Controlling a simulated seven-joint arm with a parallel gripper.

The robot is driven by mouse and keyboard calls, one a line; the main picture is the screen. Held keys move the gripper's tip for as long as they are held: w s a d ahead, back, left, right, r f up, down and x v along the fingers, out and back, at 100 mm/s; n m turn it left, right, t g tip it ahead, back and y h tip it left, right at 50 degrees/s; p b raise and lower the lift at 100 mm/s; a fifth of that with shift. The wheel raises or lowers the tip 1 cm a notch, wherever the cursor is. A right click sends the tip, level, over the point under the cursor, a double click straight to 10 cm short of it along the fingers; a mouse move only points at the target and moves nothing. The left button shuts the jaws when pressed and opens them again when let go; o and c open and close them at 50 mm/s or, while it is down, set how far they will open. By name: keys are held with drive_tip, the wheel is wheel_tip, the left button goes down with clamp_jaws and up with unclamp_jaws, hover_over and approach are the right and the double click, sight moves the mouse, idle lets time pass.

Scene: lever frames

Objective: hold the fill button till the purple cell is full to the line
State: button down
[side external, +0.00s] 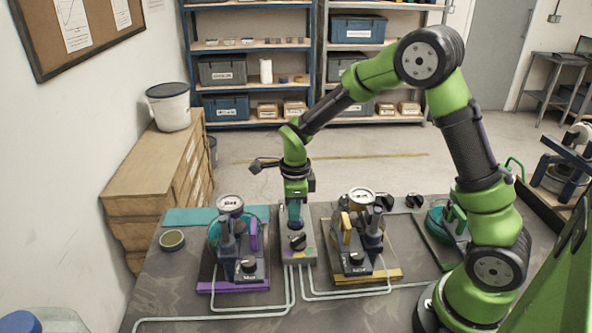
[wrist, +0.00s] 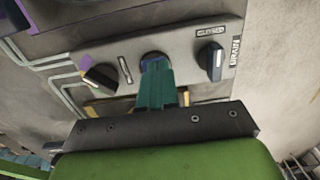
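The purple cell (side external: 234,255) stands at the left of the table on a purple base, with a round gauge on top and a purple upright part. Its line and fill level are too small to read. A grey control box (side external: 308,257) sits between the two cells; its panel (wrist: 190,35) fills the upper wrist view. My gripper (side external: 295,226) points down at this box. In the wrist view, my teal fingertips (wrist: 156,72) are together, with nothing seen between them. They are at a round dark blue button (wrist: 153,57) and partly cover it; whether it is pressed down I cannot tell.
A yellow-based cell (side external: 358,250) stands right of the box. The panel carries a dark knob (wrist: 101,77) by a purple patch and a blue-black knob (wrist: 211,60). Pale tubes (side external: 290,290) run along the table front. A small round dish (side external: 172,240) is at left.

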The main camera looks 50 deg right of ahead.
drive_tip(key=shift+s+a+f, duration=0.1)
drive_tip(key=shift+s+f, duration=0.35)
drive_tip(key=shift+f, duration=0.25)
wheel_tip(320, 180, up, 15)
drive_tip(key=shift+w+r, duration=0.2)
drive_tip(key=shift+w, duration=0.25)
drive_tip(key=s+a+r+n+t+y, duration=0.1)
drive_tip(key=s+a+r+n+t, duration=0.1)
drive_tip(key=s+n, duration=0.7)
drive_tip(key=s+a+r+n+t+y, duration=0.1)
drive_tip(key=s+r+n+t, duration=0.2)
drive_tip(key=s+n, duration=0.5)
drive_tip(key=n+t, duration=0.1)
drive_tip(key=n, duration=0.5)
drive_tip(key=shift+s+a+r+t, duration=0.3)
drive_tip(key=shift+s+a+t, duration=0.05)
drive_tip(key=shift+s+t, duration=0.05)
